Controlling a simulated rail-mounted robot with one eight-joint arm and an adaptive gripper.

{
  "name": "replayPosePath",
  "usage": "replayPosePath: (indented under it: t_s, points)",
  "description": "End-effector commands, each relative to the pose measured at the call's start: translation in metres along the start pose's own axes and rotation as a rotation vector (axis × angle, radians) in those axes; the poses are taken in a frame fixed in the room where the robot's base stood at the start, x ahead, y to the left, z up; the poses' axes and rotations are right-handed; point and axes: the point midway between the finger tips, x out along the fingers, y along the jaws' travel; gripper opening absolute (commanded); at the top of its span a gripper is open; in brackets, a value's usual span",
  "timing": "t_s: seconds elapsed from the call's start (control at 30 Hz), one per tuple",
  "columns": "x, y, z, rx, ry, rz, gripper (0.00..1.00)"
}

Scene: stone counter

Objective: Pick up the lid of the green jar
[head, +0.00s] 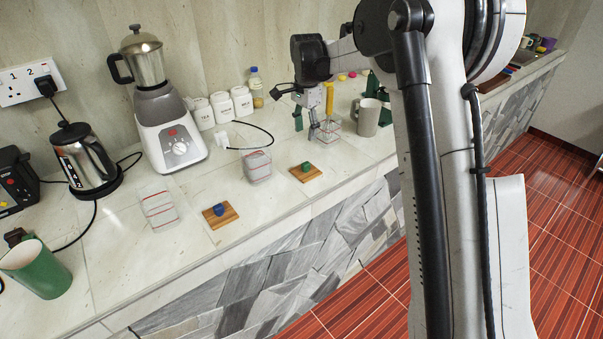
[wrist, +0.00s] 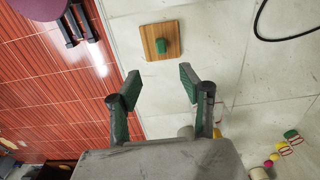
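A flat wooden square with a green knob-like piece (head: 306,169) on top lies on the counter near its front edge, right of centre. It also shows in the wrist view, where the green piece (wrist: 161,46) sits on the wooden square (wrist: 149,36), ahead of my fingertips. I take this to be the green jar's lid. Clear jars with red lines stand nearby, one (head: 257,167) to its left and one (head: 330,130) behind my gripper. My gripper (head: 314,125) is above the counter, behind and right of the lid. In the wrist view my gripper (wrist: 160,86) is open and empty.
A similar wooden square with a blue knob (head: 220,212) and another clear jar (head: 159,210) are further left. A beige mug (head: 367,117) stands right of my gripper. A blender (head: 169,130), kettle (head: 86,160) and green cup (head: 35,268) occupy the left. A black cable (head: 252,147) lies behind.

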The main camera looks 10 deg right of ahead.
Motion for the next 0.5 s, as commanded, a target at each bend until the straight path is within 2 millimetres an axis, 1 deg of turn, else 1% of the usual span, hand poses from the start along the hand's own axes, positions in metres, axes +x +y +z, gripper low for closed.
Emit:
replayPosePath:
  t_s: [0.17,0.5]
  points:
    - [0.014,-0.003,-0.002,0.012,-0.003,0.007,0.4]
    - [0.072,-0.003,-0.002,0.011,-0.003,0.006,0.4]
